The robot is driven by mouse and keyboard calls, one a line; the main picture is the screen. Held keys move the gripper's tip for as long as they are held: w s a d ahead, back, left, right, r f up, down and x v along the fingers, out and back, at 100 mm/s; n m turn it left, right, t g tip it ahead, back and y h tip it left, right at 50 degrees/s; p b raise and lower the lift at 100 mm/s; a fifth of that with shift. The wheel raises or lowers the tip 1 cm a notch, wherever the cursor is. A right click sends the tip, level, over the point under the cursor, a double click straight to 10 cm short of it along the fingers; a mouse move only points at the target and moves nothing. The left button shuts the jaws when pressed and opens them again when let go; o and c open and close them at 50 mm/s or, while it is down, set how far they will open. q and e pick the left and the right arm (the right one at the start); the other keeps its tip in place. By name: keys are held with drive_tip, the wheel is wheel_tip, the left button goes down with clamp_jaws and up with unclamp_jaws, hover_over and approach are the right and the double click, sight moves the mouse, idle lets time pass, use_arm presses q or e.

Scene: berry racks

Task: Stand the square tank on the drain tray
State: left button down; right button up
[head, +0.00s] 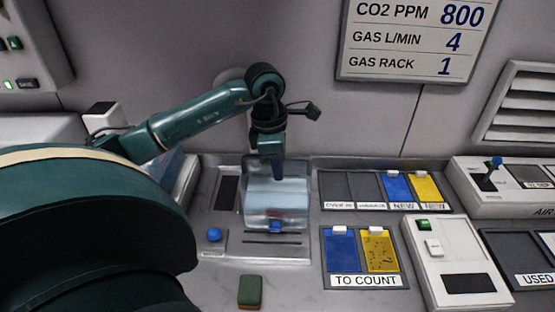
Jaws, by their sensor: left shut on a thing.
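The square tank (277,205) is a clear, box-shaped vessel with a pale bluish look, in the middle of the head view. My left gripper (271,173) comes down from above and is shut on the tank at its upper edge. The tank looks upright. Below and around it is a grey station (290,255) with a dark panel, a blue knob and a slot. I cannot tell which part of it is the drain tray, or whether the tank touches it. My right gripper is not in view.
A blue knob (214,235) is left of the tank. A green and brown block (250,291) lies in front. A "TO COUNT" tray (364,281) and a rack (340,206) with blue and yellow cards stand to the right. A white device (428,285) is further right.

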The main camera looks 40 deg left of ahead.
use_arm(q)
drive_tip(key=c, duration=1.9)
unclamp_jaws()
drive_tip(key=o, duration=0.4)
drive_tip(key=shift+r, duration=0.4)
drive_tip(key=r, duration=0.7)
drive_tip(key=s+a+r, duration=0.1)
drive_tip(key=r, duration=0.3)
drive_tip(key=shift+r, duration=0.15)
